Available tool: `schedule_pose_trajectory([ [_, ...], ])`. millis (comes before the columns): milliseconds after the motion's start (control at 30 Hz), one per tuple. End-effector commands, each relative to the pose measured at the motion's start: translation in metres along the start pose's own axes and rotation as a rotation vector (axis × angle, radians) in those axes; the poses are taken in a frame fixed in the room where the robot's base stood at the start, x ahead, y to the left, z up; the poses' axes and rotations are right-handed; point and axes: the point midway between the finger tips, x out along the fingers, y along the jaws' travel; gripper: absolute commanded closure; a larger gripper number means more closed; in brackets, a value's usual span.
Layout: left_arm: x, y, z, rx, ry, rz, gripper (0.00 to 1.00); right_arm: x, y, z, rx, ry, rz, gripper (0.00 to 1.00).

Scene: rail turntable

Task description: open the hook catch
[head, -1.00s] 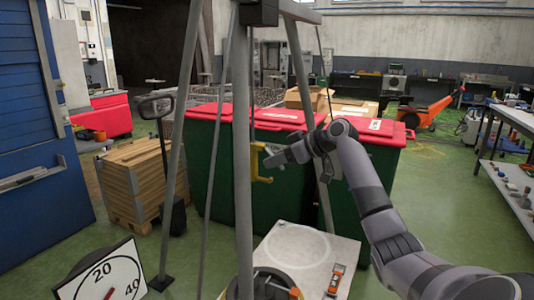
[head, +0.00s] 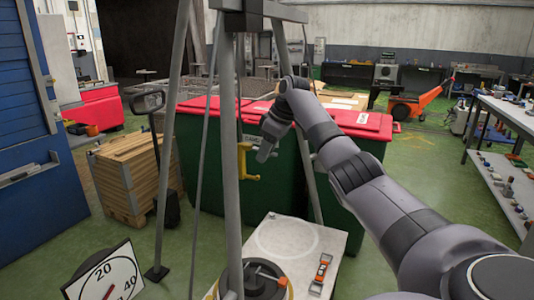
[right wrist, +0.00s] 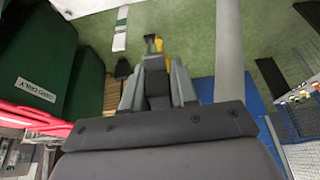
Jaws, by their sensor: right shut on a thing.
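The yellow hook catch (head: 242,163) is on the grey upright post of the frame, with a short arm sticking out at its lower end. My right gripper (head: 264,152) points down just to the right of it in the head view. In the right wrist view the hook catch (right wrist: 159,46) shows as a small yellow piece with a dark end, at the tips of the right gripper's fingers (right wrist: 157,75). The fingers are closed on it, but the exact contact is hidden. My left gripper is in neither view.
The grey post (head: 229,130) stands close to the left of my right gripper. Green bins with red lids (head: 350,120) stand behind it.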

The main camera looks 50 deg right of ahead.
Motion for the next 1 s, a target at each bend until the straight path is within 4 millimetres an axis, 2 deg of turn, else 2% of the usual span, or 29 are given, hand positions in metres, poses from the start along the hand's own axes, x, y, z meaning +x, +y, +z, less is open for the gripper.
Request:
schedule_pose_trajectory([
  [400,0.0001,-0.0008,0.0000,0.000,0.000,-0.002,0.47,-0.0050,-0.0004,-0.0027,0.000,-0.125,0.000,1.00],
  [1000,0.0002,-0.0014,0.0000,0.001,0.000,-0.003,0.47,-0.0052,-0.0005,-0.0027,-0.002,-0.158,0.000,1.00],
])
